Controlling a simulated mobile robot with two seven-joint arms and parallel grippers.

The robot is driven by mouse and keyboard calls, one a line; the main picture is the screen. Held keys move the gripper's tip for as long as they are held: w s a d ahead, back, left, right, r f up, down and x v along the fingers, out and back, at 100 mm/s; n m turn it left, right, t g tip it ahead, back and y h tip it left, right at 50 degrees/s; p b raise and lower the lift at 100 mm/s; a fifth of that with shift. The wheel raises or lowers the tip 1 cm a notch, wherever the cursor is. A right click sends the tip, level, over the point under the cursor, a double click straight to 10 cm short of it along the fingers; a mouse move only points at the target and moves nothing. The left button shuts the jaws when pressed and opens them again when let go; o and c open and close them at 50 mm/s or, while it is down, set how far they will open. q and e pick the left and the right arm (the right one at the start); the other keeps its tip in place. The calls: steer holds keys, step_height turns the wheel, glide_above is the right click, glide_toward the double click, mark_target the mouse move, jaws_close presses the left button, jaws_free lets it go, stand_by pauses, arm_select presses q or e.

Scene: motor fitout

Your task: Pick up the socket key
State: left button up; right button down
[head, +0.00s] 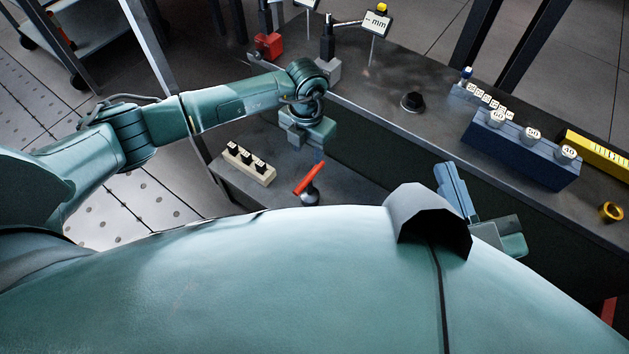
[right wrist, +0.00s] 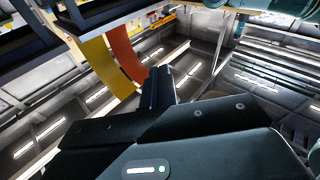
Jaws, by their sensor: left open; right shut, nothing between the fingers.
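A tool with a red bar handle (head: 309,178) and a grey lower part stands on the lower shelf near the middle of the head view; it looks like the socket key, though I cannot be sure. My left gripper (head: 305,135) is open and empty, above and behind this tool in the picture, apart from it. My right gripper (head: 476,212) is at the right, partly hidden by my own body, and is shut on nothing. Its closed fingers also show in the right wrist view (right wrist: 158,88), far from the tool.
A cream block (head: 249,164) with several black-topped pieces sits left of the red handle. The upper bench (head: 385,75) holds a black knob (head: 412,101), a blue block (head: 520,150) with white-capped pieces, a yellow block (head: 598,155) and a yellow ring (head: 611,212).

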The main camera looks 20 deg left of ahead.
arm_select(q)
steer(key=f, duration=0.2)
steer(key=f+b, duration=0.1)
steer(key=f, duration=0.1)
steer(key=f+b, duration=0.1)
steer(key=f, duration=0.1)
steer(key=shift+s+d+f, duration=0.1)
steer(key=shift+s+f, duration=0.15)
steer(key=shift+f+b, duration=0.7)
steer(key=shift+f, duration=0.15)
step_height(320, 180, down, 4)
steer(key=shift+r+b, duration=0.15)
steer(key=shift+b, duration=1)
steer(key=shift+w+d+f, duration=0.1)
steer(key=shift+f, duration=0.2)
jaws_close()
arm_select(e)
steer(key=shift+w+r+n+t+y, duration=0.25)
steer(key=shift+r+n+t+y, duration=0.35)
steer(key=shift+r+y, duration=0.45)
steer(key=shift+w+r+n+t+y, duration=0.2)
steer(key=shift+r+n+t+y, duration=0.2)
steer(key=shift+r+n+y, duration=0.6)
arm_select(q)
steer(key=shift+r, duration=0.1)
arm_select(e)
steer(key=shift+r, duration=0.1)
